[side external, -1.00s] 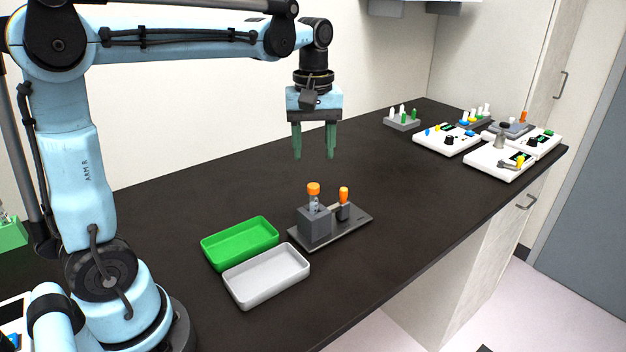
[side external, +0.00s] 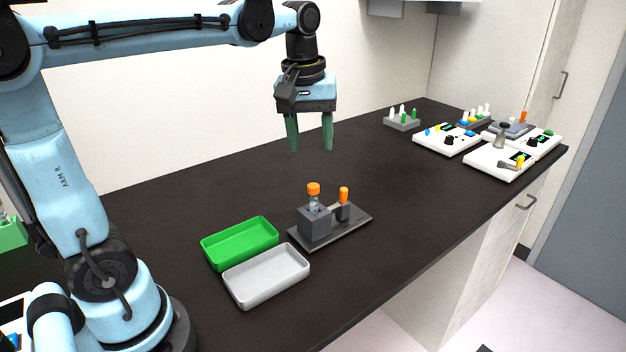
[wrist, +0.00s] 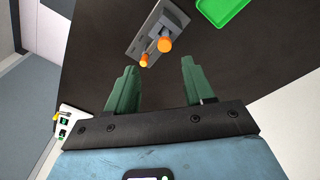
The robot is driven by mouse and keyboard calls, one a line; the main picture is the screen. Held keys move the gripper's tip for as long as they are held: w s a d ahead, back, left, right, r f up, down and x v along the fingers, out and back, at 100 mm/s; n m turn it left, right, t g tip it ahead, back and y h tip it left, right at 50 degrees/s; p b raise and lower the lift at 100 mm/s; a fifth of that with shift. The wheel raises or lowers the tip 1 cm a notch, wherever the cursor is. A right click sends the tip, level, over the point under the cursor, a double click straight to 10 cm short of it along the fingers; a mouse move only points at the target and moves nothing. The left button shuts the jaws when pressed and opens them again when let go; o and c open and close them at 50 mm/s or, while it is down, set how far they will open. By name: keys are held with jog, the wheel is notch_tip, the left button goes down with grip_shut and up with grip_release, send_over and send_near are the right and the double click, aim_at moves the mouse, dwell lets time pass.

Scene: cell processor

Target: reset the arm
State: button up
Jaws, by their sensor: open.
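My gripper (side external: 311,148) hangs above the black bench with its green fingers pointing down. The fingers are apart and nothing is between them. It also shows in the wrist view (wrist: 154,78), open and empty. The gripper is behind and well above the grey rack plate (side external: 352,232). On that plate, a grey block (side external: 315,224) holds an orange-capped clear vial (side external: 314,190). Beside it, a second orange-capped item (side external: 344,195) stands upright in a small dark holder. Both caps show beyond the fingertips in the wrist view (wrist: 165,45).
A green tray (side external: 207,254) and a white tray (side external: 232,292) lie left of the rack plate. Several white devices (side external: 447,140) and a grey tube rack (side external: 402,124) stand at the far right. The bench (side external: 400,190) between is clear.

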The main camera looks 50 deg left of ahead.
jog(key=s+d+f+m+t, duration=0.4)
jog(key=s+f+m+t, duration=0.1)
jog(key=s+f+m, duration=0.2)
jog(key=shift+s+d+f+m+t, duration=0.2)
jog(key=shift+d+f+m+t, duration=0.2)
jog(key=shift+f+m, duration=0.6)
jog(key=shift+r, duration=0.25)
jog(key=shift+c, duration=0.3)
